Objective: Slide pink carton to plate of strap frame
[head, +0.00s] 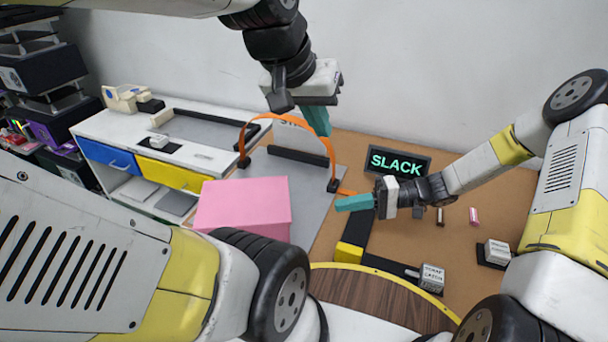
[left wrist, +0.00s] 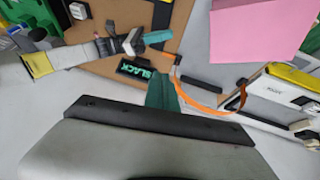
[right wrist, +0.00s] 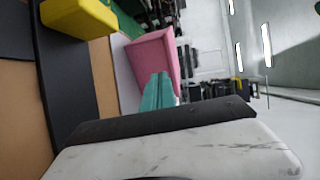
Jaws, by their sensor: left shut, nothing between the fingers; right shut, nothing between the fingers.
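The pink carton (head: 243,206) stands on the near side of the orange strap (head: 277,117), which arches over the grey plate (head: 318,185). Its near base is hidden by my arm, so I cannot tell how much of it rests on the plate. The carton also shows in the left wrist view (left wrist: 262,28) and the right wrist view (right wrist: 155,55). My left gripper (head: 317,122) is shut and empty, above the strap's right side. My right gripper (head: 355,203) is shut and empty, right of the carton and apart from it, near the strap's right foot.
A black sign (head: 398,161) reads SLACK in green. A black lever bar with a yellow block (head: 349,252) lies on the brown board right of the plate. A white bench with blue and yellow drawers (head: 170,173) stands at left. A labelled grey cube (head: 431,278) sits at front right.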

